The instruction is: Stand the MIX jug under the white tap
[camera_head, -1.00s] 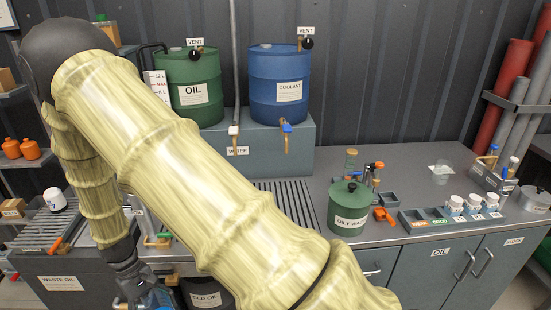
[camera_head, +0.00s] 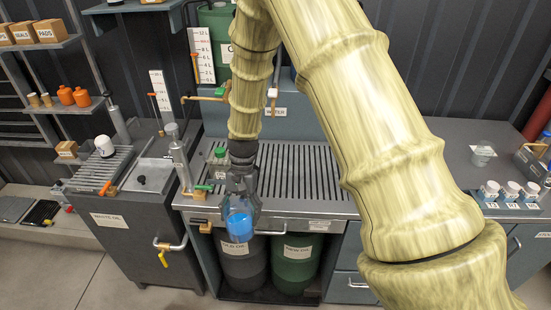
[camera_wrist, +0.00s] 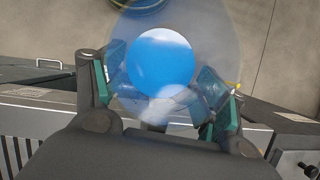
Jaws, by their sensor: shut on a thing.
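My gripper (camera_head: 241,192) is shut on a clear jug with blue in it (camera_head: 238,222), taken to be the MIX jug. No label on it is readable. It hangs in front of the grated bench's front edge, above the drum shelf. In the wrist view, the see-through jug (camera_wrist: 163,62) sits between my gripper's teal-padded fingers (camera_wrist: 165,100). The white tap (camera_head: 272,93) is on the back wall, above the WATER label and beyond the grating, up and right of my gripper. My arm partly covers the area around it.
The slotted grating (camera_head: 305,180) under the tap looks bare on its right part.

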